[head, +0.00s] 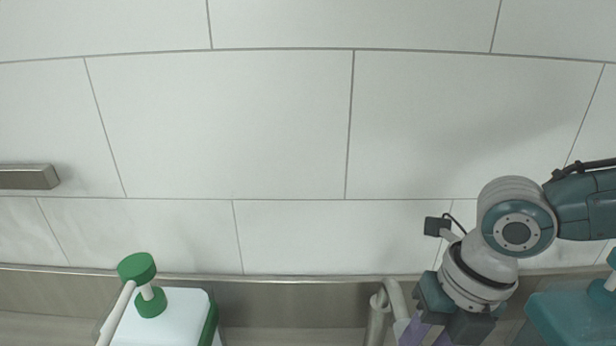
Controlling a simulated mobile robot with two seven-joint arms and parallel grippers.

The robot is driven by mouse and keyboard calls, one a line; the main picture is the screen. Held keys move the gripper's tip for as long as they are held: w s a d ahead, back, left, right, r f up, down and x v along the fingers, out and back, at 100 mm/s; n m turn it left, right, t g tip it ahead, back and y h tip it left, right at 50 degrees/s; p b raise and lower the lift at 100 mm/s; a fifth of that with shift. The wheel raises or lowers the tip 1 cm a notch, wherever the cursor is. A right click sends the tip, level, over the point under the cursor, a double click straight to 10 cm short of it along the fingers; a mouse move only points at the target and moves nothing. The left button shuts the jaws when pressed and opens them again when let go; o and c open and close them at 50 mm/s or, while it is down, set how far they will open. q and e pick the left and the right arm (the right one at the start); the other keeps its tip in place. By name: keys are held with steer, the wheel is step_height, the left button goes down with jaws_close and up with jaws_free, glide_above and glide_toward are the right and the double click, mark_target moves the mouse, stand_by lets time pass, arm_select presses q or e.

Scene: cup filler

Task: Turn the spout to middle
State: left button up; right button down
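A curved grey metal spout (388,304) rises from the bottom edge of the head view, right of centre; its base and outlet are below the picture. My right gripper (452,314) points down just right of it, with its fingertips cut off by the bottom edge. I cannot tell whether the gripper touches the spout or whether it is open or shut. A purple-grey part (418,332) shows at the gripper, and I cannot tell what it belongs to. My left gripper is not in view.
A white and green dispenser (180,308) with a green knob (137,267) and pale tube stands at lower left. A teal box (570,318) is at lower right. A metal bar (28,177) sticks out from the tiled wall (230,120). The space between dispenser and spout looks clear.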

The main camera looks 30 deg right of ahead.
stand_by(0.3)
steer(key=c, duration=0.5)
jaws_free()
steer(key=b+v, duration=0.1)
steer(key=v, duration=0.9)
